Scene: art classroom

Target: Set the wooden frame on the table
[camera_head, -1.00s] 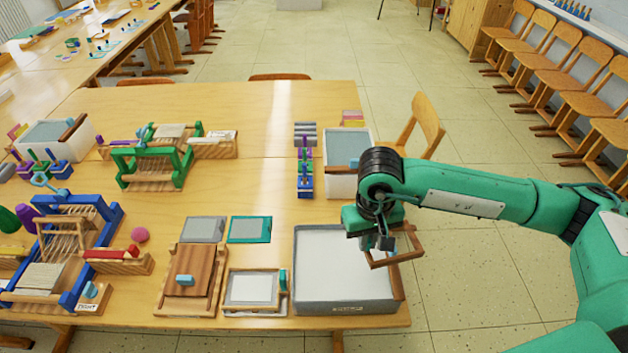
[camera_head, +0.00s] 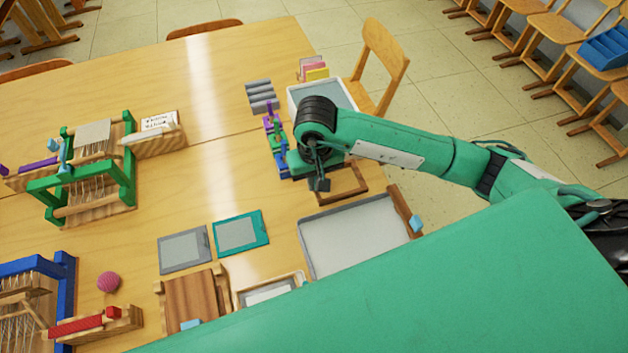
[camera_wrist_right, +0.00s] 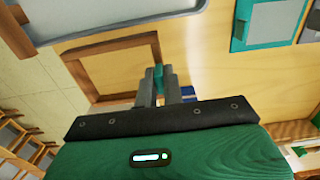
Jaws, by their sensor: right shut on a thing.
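The wooden frame (camera_head: 359,184) is a small brown rectangle with an open middle. In the head view it is over the table between the white-rimmed grey tray in front and the grey-topped bin behind. My right gripper (camera_head: 318,180) is shut on its left side. The wrist view shows the frame (camera_wrist_right: 108,43) roughly flat, with the fingers (camera_wrist_right: 161,82) closed on one side. I cannot tell whether it touches the table (camera_head: 215,190). My left gripper is out of view; a big green part of my body hides the near table.
The grey tray (camera_head: 352,238) lies close in front of the frame. The bin (camera_head: 322,93) and colourful pegs (camera_head: 275,140) stand behind and left. A green loom (camera_head: 85,175) and two flat panels (camera_head: 240,232) are farther left. The table's right edge is near.

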